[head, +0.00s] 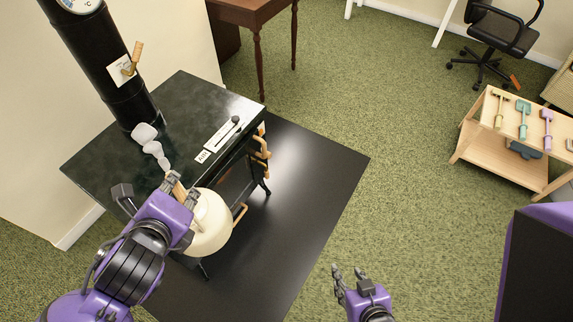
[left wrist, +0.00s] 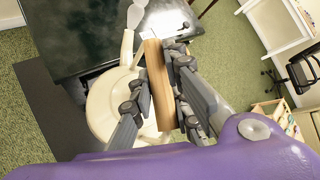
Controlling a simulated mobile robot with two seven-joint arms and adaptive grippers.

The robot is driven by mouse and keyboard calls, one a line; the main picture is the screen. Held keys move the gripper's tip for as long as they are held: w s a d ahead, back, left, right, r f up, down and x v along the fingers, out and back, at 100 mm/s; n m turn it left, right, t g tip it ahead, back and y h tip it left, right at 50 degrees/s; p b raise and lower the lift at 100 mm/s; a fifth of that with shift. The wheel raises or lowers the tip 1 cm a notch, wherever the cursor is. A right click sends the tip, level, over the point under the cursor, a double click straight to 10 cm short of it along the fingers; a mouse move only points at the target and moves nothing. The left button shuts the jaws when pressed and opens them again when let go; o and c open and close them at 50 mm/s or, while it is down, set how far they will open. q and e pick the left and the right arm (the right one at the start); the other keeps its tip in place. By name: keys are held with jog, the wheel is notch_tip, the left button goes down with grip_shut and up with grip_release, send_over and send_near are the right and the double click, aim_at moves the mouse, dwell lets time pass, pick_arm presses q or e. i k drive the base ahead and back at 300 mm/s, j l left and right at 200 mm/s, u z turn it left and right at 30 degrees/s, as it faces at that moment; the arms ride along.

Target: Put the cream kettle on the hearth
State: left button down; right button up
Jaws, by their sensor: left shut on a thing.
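The cream kettle (head: 212,230) hangs from my left gripper (head: 178,188) beside the near edge of the stove top. In the left wrist view the gripper's fingers (left wrist: 160,92) are shut around its wooden handle (left wrist: 155,75), with the kettle's round body (left wrist: 108,108) below. The hearth (head: 315,180) is the flat black plate under and in front of the stove. The kettle overlaps it in the head view; its height above it is hard to judge. My right gripper (head: 348,276) is empty and looks open, near the hearth's right edge.
The dark stove (head: 110,155) with its black flue pipe (head: 105,65) stands on the left. A wooden table (head: 500,160) with tools stands right. Green carpet is open between.

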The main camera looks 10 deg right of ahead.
aim_at(327, 170)
jog(key=i+l, duration=0.2)
jog(key=l, duration=0.2)
jog(key=i+l, duration=0.15)
jog(key=l, duration=0.25)
jog(key=i+l, duration=0.2)
jog(key=l, duration=0.2)
jog(key=i+l, duration=0.15)
jog(key=l, duration=0.2)
jog(key=i+l, duration=0.2)
jog(key=l, duration=0.2)
jog(key=i+l, duration=0.15)
jog(key=l, duration=0.25)
jog(key=i+l+z, duration=0.1)
jog(key=l, duration=0.3)
jog(key=i, duration=0.1)
